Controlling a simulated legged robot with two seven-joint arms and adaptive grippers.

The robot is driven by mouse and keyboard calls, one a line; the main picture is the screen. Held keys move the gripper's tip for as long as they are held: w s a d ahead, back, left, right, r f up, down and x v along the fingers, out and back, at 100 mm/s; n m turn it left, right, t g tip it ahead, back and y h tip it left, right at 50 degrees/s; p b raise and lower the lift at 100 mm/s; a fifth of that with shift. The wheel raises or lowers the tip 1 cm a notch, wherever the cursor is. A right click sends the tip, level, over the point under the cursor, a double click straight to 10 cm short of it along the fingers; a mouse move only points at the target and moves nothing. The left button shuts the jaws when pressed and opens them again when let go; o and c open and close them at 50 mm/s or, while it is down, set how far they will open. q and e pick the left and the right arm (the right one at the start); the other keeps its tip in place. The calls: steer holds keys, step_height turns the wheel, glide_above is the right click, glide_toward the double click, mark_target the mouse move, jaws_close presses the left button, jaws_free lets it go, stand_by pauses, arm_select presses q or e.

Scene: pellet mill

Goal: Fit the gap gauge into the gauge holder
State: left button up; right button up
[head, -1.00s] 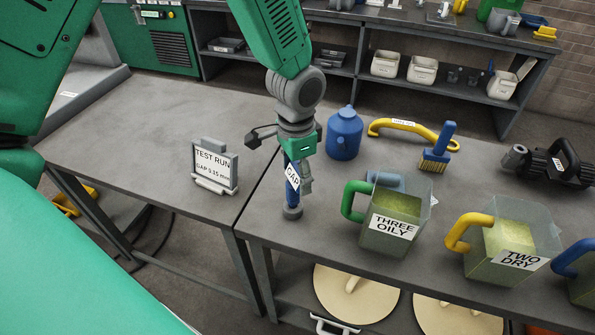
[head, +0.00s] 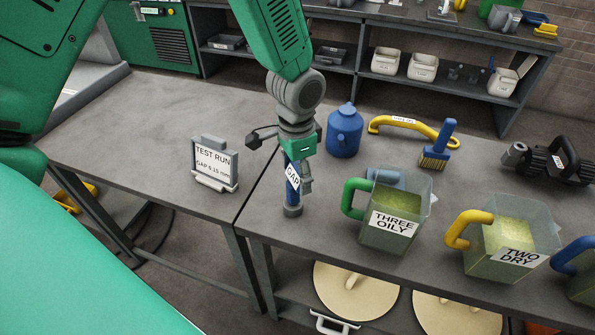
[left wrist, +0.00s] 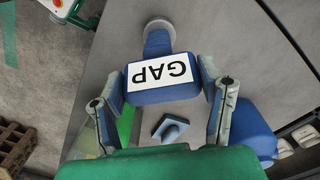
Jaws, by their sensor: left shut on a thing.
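The gap gauge (head: 292,190) is blue with a white GAP label and stands roughly upright near the table's left edge. My left gripper (head: 299,178) is shut on it from above. In the left wrist view the gauge (left wrist: 165,92) sits between the two fingers of my left gripper (left wrist: 165,82), its label facing the camera. A small grey round piece (head: 292,211) is at the gauge's lower end, and it also shows in the left wrist view (left wrist: 158,23). I cannot tell whether this is the holder or the gauge's own foot. My right gripper is not in view.
A green-handled jug marked THREE OILY (head: 393,222) stands close right of the gauge.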

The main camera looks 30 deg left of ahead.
arm_select(q)
steer(key=shift+f+p, duration=0.3)
steer(key=shift+f, duration=0.05)
stand_by(0.7)
steer(key=shift+p, duration=0.35)
stand_by(0.6)
steer(key=o, duration=2.1)
steer(key=shift+r+p, duration=3.25)
steer(key=shift+r, duration=0.3)
steer(key=shift+f, duration=0.1)
